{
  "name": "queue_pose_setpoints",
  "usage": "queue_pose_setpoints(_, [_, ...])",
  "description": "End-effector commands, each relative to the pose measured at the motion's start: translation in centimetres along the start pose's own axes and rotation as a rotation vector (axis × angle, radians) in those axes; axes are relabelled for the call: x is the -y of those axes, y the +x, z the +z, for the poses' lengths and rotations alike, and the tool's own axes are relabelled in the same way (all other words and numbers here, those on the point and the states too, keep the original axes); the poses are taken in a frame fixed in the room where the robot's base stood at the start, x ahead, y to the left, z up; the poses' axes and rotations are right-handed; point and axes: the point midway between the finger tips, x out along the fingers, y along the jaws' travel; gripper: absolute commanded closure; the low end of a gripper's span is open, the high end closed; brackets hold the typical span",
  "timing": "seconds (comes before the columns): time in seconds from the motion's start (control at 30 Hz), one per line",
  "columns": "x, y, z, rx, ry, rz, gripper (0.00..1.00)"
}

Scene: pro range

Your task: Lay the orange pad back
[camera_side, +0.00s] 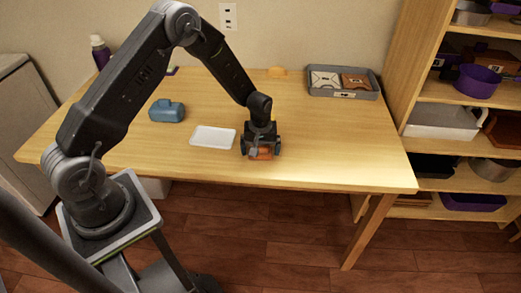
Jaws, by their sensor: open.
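An orange pad (262,154) lies at the table's front edge area, right of the middle, partly hidden by my gripper. My gripper (260,147) points down right over the pad, with its jaws open around or just above it; I cannot tell if they touch it. A white flat tray (213,137) lies on the table just left of my gripper and looks empty.
A blue container (167,111) stands on the left of the table (340,150). A grey tray (343,95) with a white box and a brown box is at the back right. The table's right side is clear.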

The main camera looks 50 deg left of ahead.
Motion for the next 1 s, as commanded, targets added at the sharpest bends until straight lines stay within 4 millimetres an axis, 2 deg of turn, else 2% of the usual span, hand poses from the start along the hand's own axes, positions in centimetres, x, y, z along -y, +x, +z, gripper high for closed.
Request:
queue_pose_setpoints(0.5, [0.4, -10.6, 0.1, -0.003, 0.0, 0.002, 0.0])
queue_pose_setpoints(0.87, [0.6, -14.9, 0.6, -0.015, 0.027, 0.012, 0.0])
queue_pose_setpoints(0.97, [0.9, -17.9, 1.9, -0.045, 0.089, 0.037, 0.0])
queue_pose_setpoints(1.0, [1.2, -19.5, 2.8, -0.062, 0.125, 0.049, 0.0])
